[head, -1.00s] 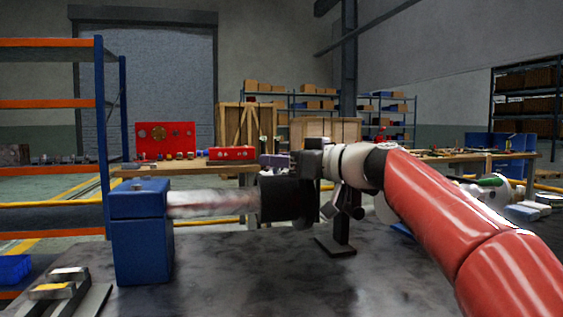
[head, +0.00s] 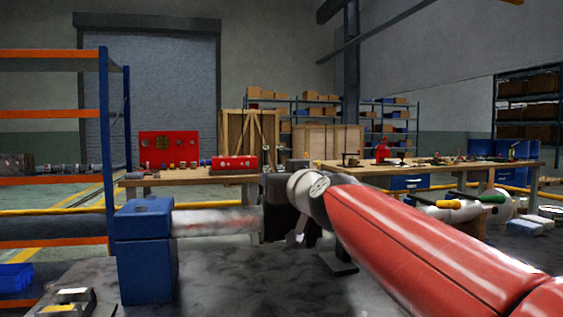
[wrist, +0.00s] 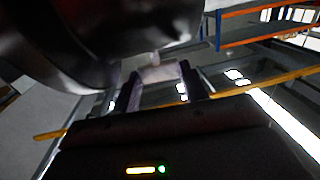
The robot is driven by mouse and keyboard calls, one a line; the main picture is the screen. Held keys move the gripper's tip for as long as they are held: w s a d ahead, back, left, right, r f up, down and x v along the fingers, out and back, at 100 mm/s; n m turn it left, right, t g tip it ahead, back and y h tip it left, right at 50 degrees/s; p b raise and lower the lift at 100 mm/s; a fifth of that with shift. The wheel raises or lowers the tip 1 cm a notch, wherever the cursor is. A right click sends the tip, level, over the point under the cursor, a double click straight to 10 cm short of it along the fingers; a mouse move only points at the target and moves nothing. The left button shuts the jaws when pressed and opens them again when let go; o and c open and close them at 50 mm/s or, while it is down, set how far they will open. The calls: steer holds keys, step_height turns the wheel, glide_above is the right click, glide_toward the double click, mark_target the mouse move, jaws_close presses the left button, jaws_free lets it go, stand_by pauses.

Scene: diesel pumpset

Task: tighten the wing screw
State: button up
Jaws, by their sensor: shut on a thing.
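The wing screw (wrist: 160,73) shows in the wrist view as a small pale flat piece, with a short stem toward a large dark rounded body (wrist: 85,45). My gripper (wrist: 158,82) has its two dark fingers on either side of the wing and is shut on it. In the head view my gripper (head: 285,190) is at the dark end piece of a pale horizontal cylinder (head: 215,221). My arm hides much of that end piece there, and I cannot make out the wing screw.
A blue block (head: 146,250) supports the cylinder's left end on the dark grey table (head: 230,285). A small metal fixture (head: 68,302) lies at the front left. Workbenches (head: 400,172) and an orange and blue rack (head: 52,112) stand behind. The table's front middle is clear.

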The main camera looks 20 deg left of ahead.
steer(key=shift+f+m+t+h+p, duration=0.1)
steer(key=shift+m+t+h+p, duration=0.35)
steer(key=shift+p, duration=0.55)
steer(key=o, duration=1)
steer(key=shift+s, duration=0.1)
steer(key=b+v, duration=0.3)
steer(key=v, duration=0.4)
steer(key=shift+s+d, duration=0.25)
